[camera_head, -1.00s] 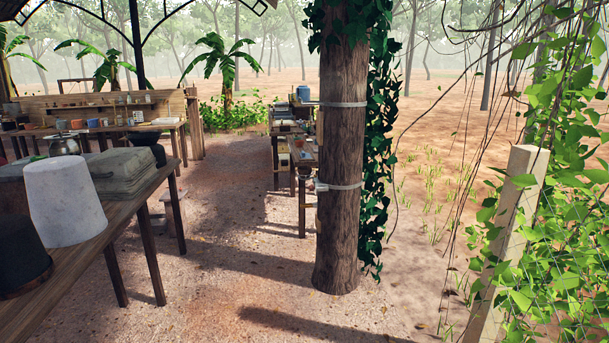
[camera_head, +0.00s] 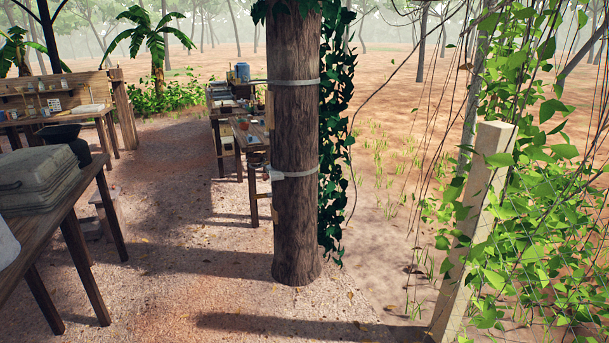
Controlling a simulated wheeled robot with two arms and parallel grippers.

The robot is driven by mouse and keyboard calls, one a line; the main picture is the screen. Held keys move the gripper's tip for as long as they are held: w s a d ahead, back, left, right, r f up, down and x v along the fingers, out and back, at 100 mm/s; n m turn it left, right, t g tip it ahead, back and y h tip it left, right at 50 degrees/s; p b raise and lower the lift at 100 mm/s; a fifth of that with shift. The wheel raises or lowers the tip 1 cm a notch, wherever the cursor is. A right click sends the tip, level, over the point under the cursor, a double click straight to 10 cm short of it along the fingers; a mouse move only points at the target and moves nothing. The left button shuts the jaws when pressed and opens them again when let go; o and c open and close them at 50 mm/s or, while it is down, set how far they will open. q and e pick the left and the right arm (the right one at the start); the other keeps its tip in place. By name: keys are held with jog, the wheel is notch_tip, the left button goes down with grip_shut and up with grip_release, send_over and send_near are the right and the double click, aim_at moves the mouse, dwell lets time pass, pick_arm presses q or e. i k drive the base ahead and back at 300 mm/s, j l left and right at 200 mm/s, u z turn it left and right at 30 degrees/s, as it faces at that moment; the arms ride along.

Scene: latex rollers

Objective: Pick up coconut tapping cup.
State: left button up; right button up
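I cannot make out a coconut tapping cup for certain. A tree trunk (camera_head: 294,140) stands near the middle with two pale straps around it. A small thing shows at the trunk's left side by the lower strap (camera_head: 292,173), too small to identify. Neither of my grippers is in view.
A wooden table (camera_head: 62,212) with stacked grey-green cases (camera_head: 38,180) is close on the left. Farther tables (camera_head: 255,130) with a blue container (camera_head: 243,71) stand behind the trunk. A wooden post (camera_head: 470,230) with vines is at right. The ground (camera_head: 180,240) before the trunk is clear.

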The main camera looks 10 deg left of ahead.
aim_at(256, 160)
jog(key=i+j+u, duration=0.6)
jog(key=i+u, duration=0.15)
jog(key=i, duration=0.25)
jog(key=i+u, duration=0.4)
jog(key=i+j, duration=0.05)
jog(key=i, duration=0.05)
